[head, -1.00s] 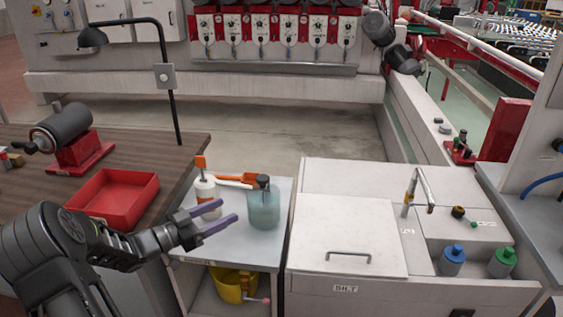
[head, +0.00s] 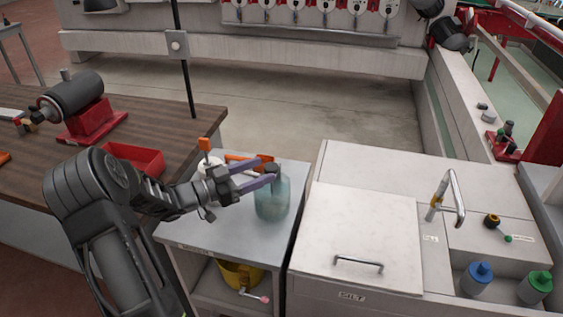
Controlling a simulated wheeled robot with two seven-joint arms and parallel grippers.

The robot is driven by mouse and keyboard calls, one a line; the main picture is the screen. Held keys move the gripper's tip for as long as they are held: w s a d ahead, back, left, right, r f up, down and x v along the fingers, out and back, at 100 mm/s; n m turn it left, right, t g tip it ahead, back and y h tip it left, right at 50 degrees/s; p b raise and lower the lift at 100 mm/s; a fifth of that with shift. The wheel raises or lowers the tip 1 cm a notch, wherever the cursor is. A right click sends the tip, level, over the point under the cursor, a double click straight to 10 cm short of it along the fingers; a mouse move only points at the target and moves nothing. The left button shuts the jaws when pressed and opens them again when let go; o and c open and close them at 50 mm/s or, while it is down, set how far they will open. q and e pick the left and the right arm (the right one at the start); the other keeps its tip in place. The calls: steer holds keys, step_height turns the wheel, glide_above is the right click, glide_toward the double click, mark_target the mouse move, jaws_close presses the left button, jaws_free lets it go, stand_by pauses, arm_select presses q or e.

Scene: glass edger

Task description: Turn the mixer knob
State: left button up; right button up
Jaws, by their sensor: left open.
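A dark round knob with a yellow part (head: 492,220) sits on the grey sink unit (head: 480,205), right of the bent metal tap (head: 440,200). A small green knob (head: 508,238) is beside it. A pink-ended crank (head: 264,299) shows by the yellow bucket (head: 240,272) on the lower shelf. No label tells me which is the mixer knob. My left gripper (head: 268,172) is open, its two purple fingers pointing right at the dark top of the clear bluish jar (head: 272,200). The fingers partly hide the jar's top; I cannot tell if they touch it. My right gripper is not in view.
A white bottle with an orange top (head: 208,160) stands behind my left gripper. A red tray (head: 135,158) lies on the brown bench. Blue-capped (head: 478,278) and green-capped (head: 536,287) bottles stand at the right. The white lid (head: 360,235) of the sink unit is clear.

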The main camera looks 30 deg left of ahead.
mark_target(271, 166)
arm_select(q)
steer(key=p+x, duration=0.1)
steer(key=x, duration=0.5)
steer(key=shift+r+p, duration=0.1)
steer(key=shift+p, duration=0.2)
steer(key=shift+w+d, duration=0.3)
steer(key=shift+w, duration=0.2)
jaws_close()
